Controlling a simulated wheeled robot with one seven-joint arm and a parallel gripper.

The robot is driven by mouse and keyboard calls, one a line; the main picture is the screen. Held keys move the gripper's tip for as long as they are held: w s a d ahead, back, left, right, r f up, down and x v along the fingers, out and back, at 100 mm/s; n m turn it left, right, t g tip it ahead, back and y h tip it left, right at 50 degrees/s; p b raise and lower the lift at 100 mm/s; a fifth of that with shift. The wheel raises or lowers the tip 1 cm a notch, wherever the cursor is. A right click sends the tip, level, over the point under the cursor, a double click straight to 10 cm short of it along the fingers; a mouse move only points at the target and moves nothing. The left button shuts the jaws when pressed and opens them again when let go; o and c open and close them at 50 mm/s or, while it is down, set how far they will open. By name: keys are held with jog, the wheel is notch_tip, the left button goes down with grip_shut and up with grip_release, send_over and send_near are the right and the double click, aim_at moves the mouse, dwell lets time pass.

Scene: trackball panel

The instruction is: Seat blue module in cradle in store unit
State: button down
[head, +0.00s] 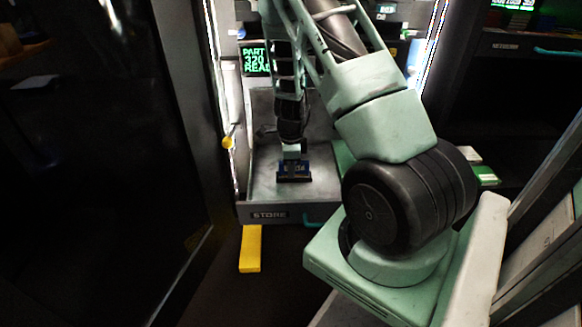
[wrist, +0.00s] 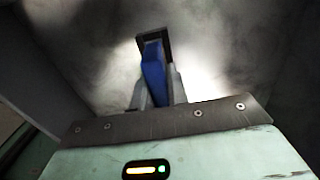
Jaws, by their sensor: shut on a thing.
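The blue module (head: 294,168) is upright in the open grey drawer marked STORE (head: 270,214), in the head view. My gripper (head: 292,155) reaches down from above and is shut on it. In the wrist view the blue module (wrist: 153,72) shows between the two grey fingers (wrist: 157,95). A dark frame (wrist: 153,34) surrounds its far end. I cannot tell whether this frame is the cradle or part of the module, nor whether the module is fully down. The drawer floor around it looks bare.
A yellow bar (head: 250,248) sticks out below the drawer front, and a yellow knob (head: 227,142) stands at its left edge. A screen with green text (head: 256,59) is behind. A dark panel (head: 90,170) fills the left side. My arm hides the drawer's right part.

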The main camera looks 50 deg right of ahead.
jog(key=shift+f, duration=0.15)
jog(key=c, duration=1.3)
grip_release()
notch_tip(320, 180, up, 17)
jog(key=p, duration=0.7)
jog(key=shift+r, duration=0.2)
